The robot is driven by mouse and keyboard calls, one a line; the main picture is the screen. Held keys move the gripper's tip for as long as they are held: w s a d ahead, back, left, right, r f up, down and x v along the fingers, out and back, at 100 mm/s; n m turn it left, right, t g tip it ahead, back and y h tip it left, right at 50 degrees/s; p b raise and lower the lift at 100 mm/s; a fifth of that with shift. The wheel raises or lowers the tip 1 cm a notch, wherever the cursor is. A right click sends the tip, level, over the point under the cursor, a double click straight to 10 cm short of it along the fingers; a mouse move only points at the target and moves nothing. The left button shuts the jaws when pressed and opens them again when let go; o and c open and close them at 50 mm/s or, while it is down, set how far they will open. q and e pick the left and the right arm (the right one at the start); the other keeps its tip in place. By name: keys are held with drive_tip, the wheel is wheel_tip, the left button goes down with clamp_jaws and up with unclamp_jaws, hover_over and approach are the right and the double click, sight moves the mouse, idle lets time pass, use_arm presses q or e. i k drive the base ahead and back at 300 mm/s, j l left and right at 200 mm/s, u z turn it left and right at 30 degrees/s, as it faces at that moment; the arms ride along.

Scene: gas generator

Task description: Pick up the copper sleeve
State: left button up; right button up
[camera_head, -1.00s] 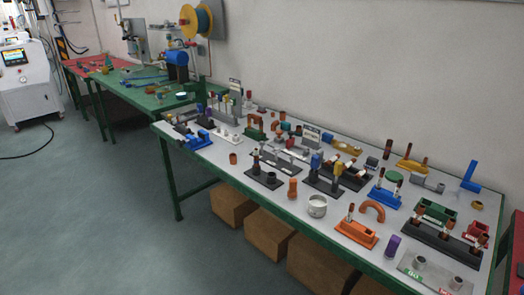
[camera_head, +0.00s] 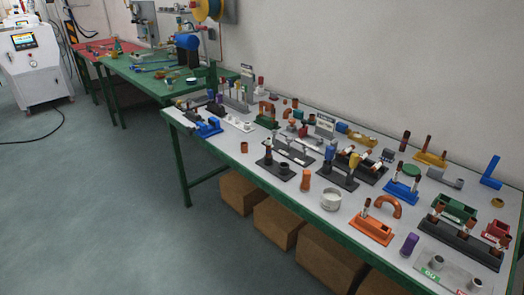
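Several copper-coloured parts stand on the long grey-topped table. A short, hollow copper cylinder (camera_head: 244,147) stands upright by itself near the table's front edge, left of the middle. A taller orange-copper piece (camera_head: 306,179) stands upright farther right, near the front edge. A curved copper elbow (camera_head: 386,205) lies behind the orange holder. I cannot tell for certain which is the copper sleeve; the short hollow cylinder looks most like one. Neither of my grippers is in view.
The grey table (camera_head: 219,163) is crowded with holders and fittings, including a white cup (camera_head: 331,199) and an orange holder (camera_head: 371,229). Cardboard boxes (camera_head: 278,222) sit beneath it. A green table (camera_head: 140,77) stands beyond. The floor (camera_head: 95,215) at left is open.

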sight(244, 147)
drive_tip(key=z, duration=0.4)
drive_tip(key=i+j+z, duration=0.45)
drive_tip(key=j, duration=0.15)
drive_tip(key=j+z, duration=0.25)
drive_tip(key=i+j+z, duration=0.25)
drive_tip(key=j, duration=0.2)
drive_tip(key=k, duration=0.1)
